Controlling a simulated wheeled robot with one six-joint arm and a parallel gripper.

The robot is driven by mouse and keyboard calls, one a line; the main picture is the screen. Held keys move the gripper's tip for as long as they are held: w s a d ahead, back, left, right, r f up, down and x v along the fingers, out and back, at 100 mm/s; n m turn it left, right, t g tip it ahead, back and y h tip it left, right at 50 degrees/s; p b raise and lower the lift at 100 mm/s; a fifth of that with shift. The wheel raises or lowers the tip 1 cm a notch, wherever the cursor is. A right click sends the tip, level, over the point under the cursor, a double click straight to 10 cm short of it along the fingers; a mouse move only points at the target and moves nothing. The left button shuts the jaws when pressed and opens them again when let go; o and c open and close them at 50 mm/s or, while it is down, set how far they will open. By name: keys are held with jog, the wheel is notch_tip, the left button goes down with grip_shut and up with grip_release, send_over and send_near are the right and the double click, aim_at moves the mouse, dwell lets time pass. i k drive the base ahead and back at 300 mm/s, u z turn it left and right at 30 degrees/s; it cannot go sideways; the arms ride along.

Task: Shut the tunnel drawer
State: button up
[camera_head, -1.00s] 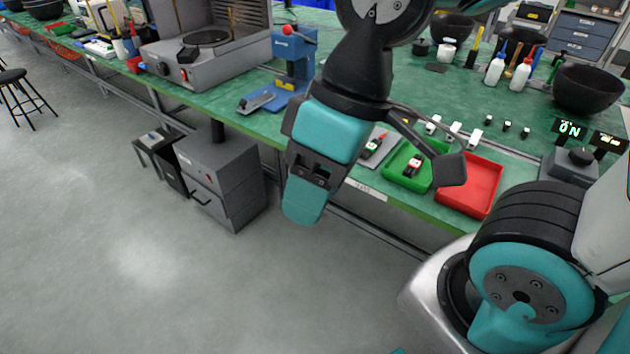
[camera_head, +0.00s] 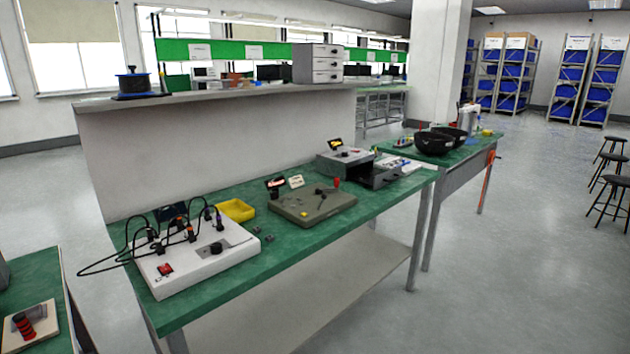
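A grey box-shaped unit (camera_head: 338,160) stands near the far right end of the green-topped bench. A dark drawer (camera_head: 374,179) sticks out of its front, toward the bench's right edge, and looks open; this appears to be the tunnel drawer. A small lit display (camera_head: 335,144) stands on top of the unit. My gripper is outside the current view, so its state does not show.
The green bench (camera_head: 300,258) also carries a white cabled box (camera_head: 195,258), a yellow tray (camera_head: 236,210) and a flat olive fixture (camera_head: 313,206). Black bowls (camera_head: 434,143) stand on the bench beyond. Open floor (camera_head: 500,270) lies to the right.

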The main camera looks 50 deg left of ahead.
aim_at(376, 178)
jog(key=z, duration=0.45)
jog(key=k, duration=0.15)
jog(key=u, duration=2.05)
jog(key=i, duration=1.1)
jog(key=z, duration=0.8)
jog(key=i, duration=2.1)
jog(key=u, duration=0.05)
